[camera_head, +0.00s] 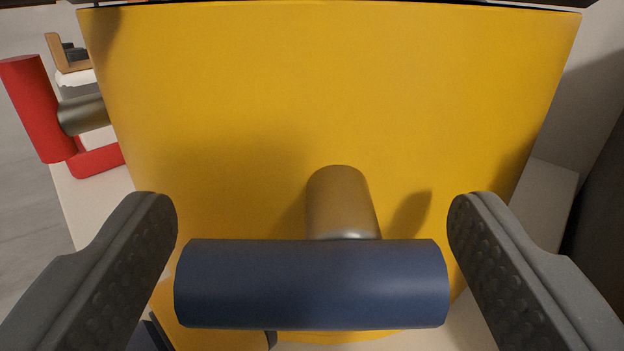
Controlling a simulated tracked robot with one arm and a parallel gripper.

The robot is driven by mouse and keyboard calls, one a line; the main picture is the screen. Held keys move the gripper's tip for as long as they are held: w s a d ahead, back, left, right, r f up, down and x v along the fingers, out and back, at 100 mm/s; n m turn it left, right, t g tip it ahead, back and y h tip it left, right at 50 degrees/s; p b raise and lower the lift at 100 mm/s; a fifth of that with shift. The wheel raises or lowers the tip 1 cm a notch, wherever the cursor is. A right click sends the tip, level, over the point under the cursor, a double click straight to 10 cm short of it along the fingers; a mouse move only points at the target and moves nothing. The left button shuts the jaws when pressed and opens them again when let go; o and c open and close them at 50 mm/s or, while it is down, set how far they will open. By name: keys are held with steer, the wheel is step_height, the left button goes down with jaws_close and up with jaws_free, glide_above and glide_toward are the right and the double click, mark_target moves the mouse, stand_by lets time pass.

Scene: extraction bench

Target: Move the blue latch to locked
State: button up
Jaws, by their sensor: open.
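The blue latch (311,284) is a dark blue bar lying level in the picture, low in the middle. It sits on the end of a metal stem (341,203) that comes out of a large yellow body (330,90). My gripper (311,220) is open, with one finger on each side of the bar's ends. The left finger is close to the bar's left end and the right finger close to its right end. I cannot tell whether either finger touches it. A dark blue piece shows partly below the bar at the bottom edge.
A red handle (36,108) on a metal stem (84,114) stands out at the left of the yellow body. A pale bench surface (90,205) shows at the left. A wooden-coloured item (56,52) stands behind at the upper left. A dark surface fills the right edge.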

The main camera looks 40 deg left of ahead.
steer(key=shift+w+a, duration=0.2)
steer(key=shift+w, duration=0.05)
